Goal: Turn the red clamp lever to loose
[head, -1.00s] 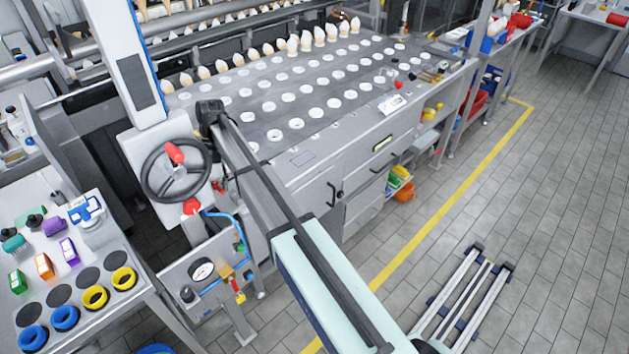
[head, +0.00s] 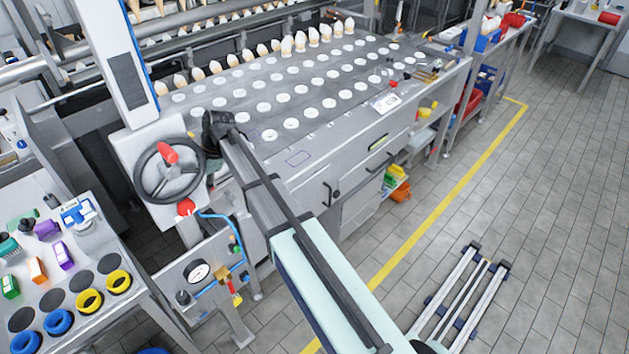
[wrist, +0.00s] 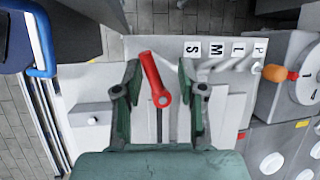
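The red clamp lever (wrist: 152,78) shows in the wrist view, with its round hub at the lower end and its arm leaning up and slightly left. My gripper (wrist: 160,72) is open, with one dark green finger on each side of the lever. I see a gap between the lever and the right finger; the left finger is closer, and contact there is unclear. In the head view my gripper (head: 214,128) is right of the handwheel, its fingertips hard to make out. I cannot make out the clamp lever for sure there.
The grey handwheel (head: 170,170) with a red knob stands left of my gripper. A plate with the letters S, M, L, P (wrist: 225,49) and a numbered dial (wrist: 308,88) lie right of the lever in the wrist view. A machine bed (head: 315,75) with white discs extends right.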

